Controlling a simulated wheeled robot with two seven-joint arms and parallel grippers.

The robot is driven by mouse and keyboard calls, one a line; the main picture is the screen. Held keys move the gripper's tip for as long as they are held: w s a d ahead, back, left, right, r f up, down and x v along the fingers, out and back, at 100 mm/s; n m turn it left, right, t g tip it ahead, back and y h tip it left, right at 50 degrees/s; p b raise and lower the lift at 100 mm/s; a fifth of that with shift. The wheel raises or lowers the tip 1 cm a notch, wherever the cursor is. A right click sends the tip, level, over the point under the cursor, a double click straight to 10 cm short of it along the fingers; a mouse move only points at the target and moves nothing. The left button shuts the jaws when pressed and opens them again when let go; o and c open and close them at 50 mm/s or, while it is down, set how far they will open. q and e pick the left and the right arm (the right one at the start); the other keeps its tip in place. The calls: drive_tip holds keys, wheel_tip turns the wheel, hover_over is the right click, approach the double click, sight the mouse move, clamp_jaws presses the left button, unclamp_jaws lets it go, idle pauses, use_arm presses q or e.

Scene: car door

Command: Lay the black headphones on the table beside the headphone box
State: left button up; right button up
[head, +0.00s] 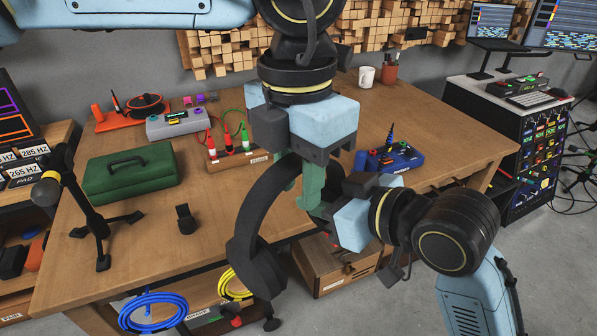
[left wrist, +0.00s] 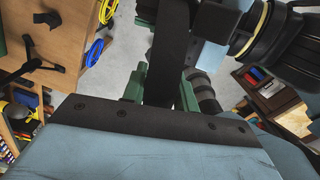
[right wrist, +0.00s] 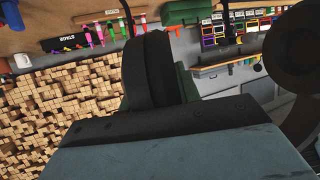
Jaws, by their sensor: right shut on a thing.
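The black headphones (head: 262,235) hang in the air in front of the table's (head: 205,245) front edge, their curved band toward the left. My left gripper (head: 300,185) points down at the band from above. Its green fingers stand apart, with the black band between them in the left wrist view (left wrist: 165,95). My right gripper (head: 330,192) comes in from the right and is shut on the headphones, which also show in the right wrist view (right wrist: 150,75). Its fingertips are partly hidden. I cannot tell which thing is the headphone box; no label reads clearly.
A green case (head: 130,172), a small black stand (head: 186,219) and a black tripod (head: 95,220) are on the table's left. A wooden box with coloured plugs (head: 232,158) is behind the grippers. A blue device (head: 395,158) is at right. The front middle has bare wood.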

use_arm(q)
drive_tip(key=c, duration=0.5)
clamp_jaws()
use_arm(e)
drive_tip(key=o, duration=1.2)
drive_tip(key=shift+o, duration=0.2)
